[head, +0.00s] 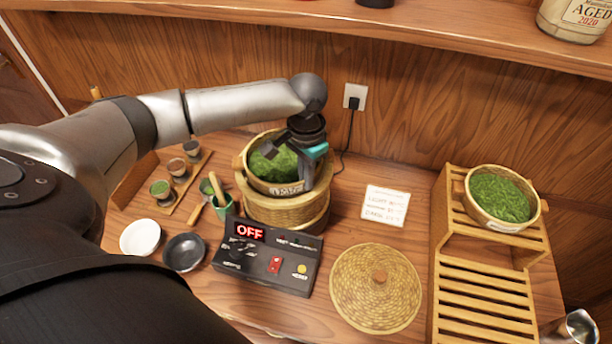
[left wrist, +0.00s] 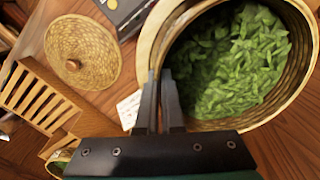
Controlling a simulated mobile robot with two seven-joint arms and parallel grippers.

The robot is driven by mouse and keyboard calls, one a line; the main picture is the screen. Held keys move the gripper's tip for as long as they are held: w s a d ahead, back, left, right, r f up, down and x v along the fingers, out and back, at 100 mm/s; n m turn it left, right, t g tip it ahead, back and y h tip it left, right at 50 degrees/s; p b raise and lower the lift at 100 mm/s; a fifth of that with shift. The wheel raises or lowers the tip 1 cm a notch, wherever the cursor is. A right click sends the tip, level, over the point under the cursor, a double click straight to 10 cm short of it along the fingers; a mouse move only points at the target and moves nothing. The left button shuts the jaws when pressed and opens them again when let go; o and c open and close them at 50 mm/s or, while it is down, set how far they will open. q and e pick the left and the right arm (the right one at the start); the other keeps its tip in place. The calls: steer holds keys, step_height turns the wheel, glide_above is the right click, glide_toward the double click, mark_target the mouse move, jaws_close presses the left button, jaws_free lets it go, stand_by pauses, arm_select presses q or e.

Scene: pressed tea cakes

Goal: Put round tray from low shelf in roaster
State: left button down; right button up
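The round tray (head: 255,161) has a pale wooden rim, a small label reading "LIGHT" and green leaves inside. It sits in the top of the woven round roaster (head: 287,212), looking slightly tilted. My left gripper (head: 304,178) is at its right front rim. In the left wrist view, the gripper's fingers (left wrist: 161,78) are close together with the wall of the tray (left wrist: 297,96) between them. The fingers hide part of the rim. On the right, the slatted low shelf (head: 486,291) has a bare lower level.
A second leaf-filled round tray (head: 480,213) stands on the shelf's upper level. A woven lid (head: 375,289), a control box (head: 266,257) reading "OFF" and a written card (head: 386,205) lie around the roaster. Bowls (head: 140,237) and small cups are at left.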

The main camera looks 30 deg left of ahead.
arm_select(q)
steer(key=c, duration=1.5)
jaws_free()
steer(key=shift+f, duration=0.1)
steer(key=o, duration=0.4)
steer(key=shift+o, duration=0.2)
steer(key=shift+d, duration=0.2)
steer(key=shift+a, duration=0.15)
step_height(320, 180, up, 12)
steer(key=shift+r, duration=0.2)
